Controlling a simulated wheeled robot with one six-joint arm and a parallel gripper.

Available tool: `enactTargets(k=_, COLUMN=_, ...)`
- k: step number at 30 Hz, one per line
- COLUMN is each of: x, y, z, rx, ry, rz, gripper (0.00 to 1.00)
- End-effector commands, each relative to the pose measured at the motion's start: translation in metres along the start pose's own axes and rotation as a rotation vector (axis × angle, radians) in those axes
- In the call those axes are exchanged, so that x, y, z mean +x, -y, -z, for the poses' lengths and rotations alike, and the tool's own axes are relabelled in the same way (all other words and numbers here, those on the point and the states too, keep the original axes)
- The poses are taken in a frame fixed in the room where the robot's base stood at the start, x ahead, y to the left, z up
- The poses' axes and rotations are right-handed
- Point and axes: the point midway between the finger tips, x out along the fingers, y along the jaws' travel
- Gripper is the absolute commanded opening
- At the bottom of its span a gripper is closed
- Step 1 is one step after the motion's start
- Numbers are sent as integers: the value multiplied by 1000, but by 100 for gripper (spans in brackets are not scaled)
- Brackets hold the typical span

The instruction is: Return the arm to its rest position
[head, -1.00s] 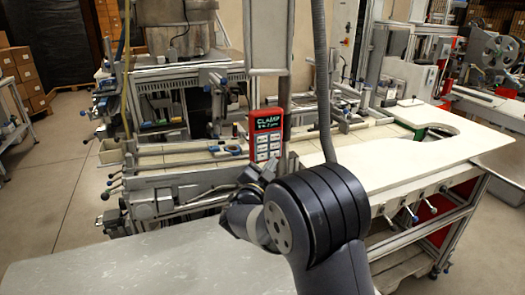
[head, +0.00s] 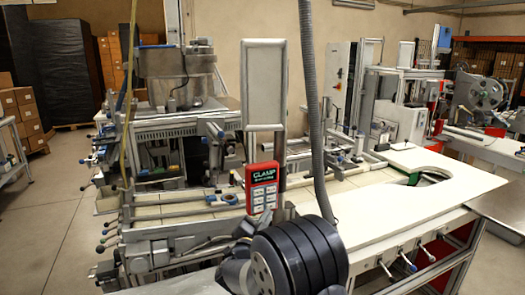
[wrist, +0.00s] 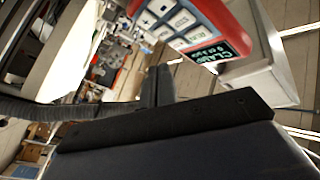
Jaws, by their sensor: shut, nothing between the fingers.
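My gripper (wrist: 158,86) shows in the wrist view as dark fingers closed together, with nothing held between them. In the head view my dark grey, ribbed arm joint fills the bottom centre, and the fingers cannot be made out there. A red control panel (head: 262,188) marked CLAMP, with light buttons, stands on a post just beyond my arm. The same panel appears large and upside down at the upper right of the wrist view (wrist: 200,25), apart from the fingers.
A white worktop (head: 400,210) with a rounded cutout extends right of my arm. A grey upright post (head: 264,85) and a hanging ribbed hose (head: 312,100) stand close beyond it. Machine levers (head: 105,235) stick out at left. Open floor (head: 45,220) lies at far left.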

Motion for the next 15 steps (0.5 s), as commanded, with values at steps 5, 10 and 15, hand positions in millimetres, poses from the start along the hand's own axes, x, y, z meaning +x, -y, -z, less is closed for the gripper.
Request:
enactTargets(k=5, x=-18, y=-15, z=11, rx=1, ry=-1, rz=0, gripper=0)
enactTargets(k=10, x=-28, y=-21, z=19, rx=1, ry=-1, rz=0, gripper=0)
enactTargets(k=15, x=-32, y=-24, z=23, rx=1, ry=-1, rz=0, gripper=0)
